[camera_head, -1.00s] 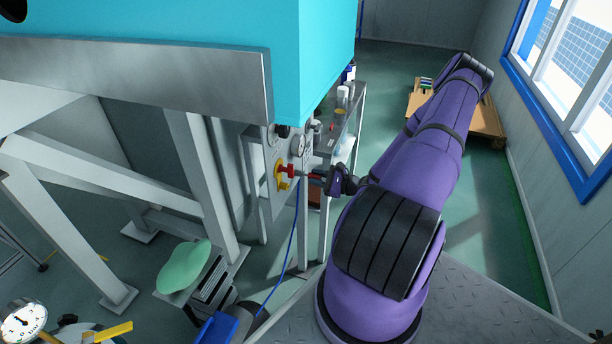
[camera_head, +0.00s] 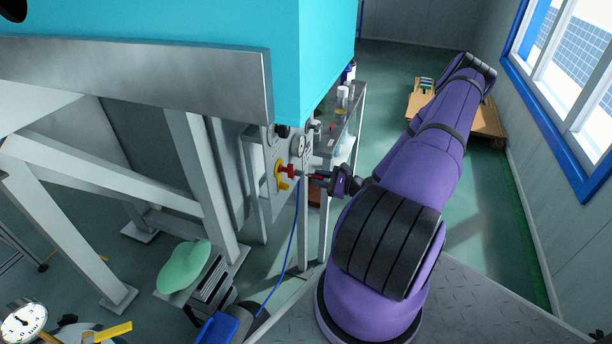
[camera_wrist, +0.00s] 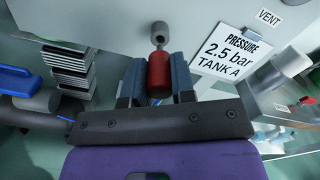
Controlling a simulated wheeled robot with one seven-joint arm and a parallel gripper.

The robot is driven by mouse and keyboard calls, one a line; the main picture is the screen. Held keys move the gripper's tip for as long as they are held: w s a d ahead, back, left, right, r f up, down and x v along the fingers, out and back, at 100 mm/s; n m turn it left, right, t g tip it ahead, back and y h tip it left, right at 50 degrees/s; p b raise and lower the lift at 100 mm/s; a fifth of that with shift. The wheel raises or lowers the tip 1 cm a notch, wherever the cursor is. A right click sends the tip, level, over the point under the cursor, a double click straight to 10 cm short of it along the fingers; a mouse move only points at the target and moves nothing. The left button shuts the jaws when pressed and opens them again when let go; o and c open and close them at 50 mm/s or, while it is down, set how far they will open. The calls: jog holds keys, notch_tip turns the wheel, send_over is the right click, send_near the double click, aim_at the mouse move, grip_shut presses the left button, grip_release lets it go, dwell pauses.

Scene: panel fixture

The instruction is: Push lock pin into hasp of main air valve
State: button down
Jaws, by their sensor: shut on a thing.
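The main air valve on the panel has a yellow handle (camera_head: 280,174) with a red part (camera_head: 289,171) beside it in the head view. My gripper (camera_head: 326,177) is just right of the valve, level with it. In the wrist view my gripper (camera_wrist: 158,84) is shut on the red body of the lock pin (camera_wrist: 158,70). A short grey metal piece (camera_wrist: 160,34) shows beyond the red body, pointing towards the panel. The yellow handle does not show in the wrist view. Whether the pin touches the hasp, I cannot tell.
The panel carries a round gauge (camera_head: 298,145) above the valve and a pressure sign (camera_wrist: 229,55). A blue cable (camera_head: 293,240) hangs below it. A shelf with bottles (camera_head: 344,96) stands behind. The turquoise tank (camera_head: 325,50) overhangs the panel.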

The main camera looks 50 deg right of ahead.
jog(key=shift+s, duration=0.1)
jog(key=v, duration=0.5)
dwell(0.4)
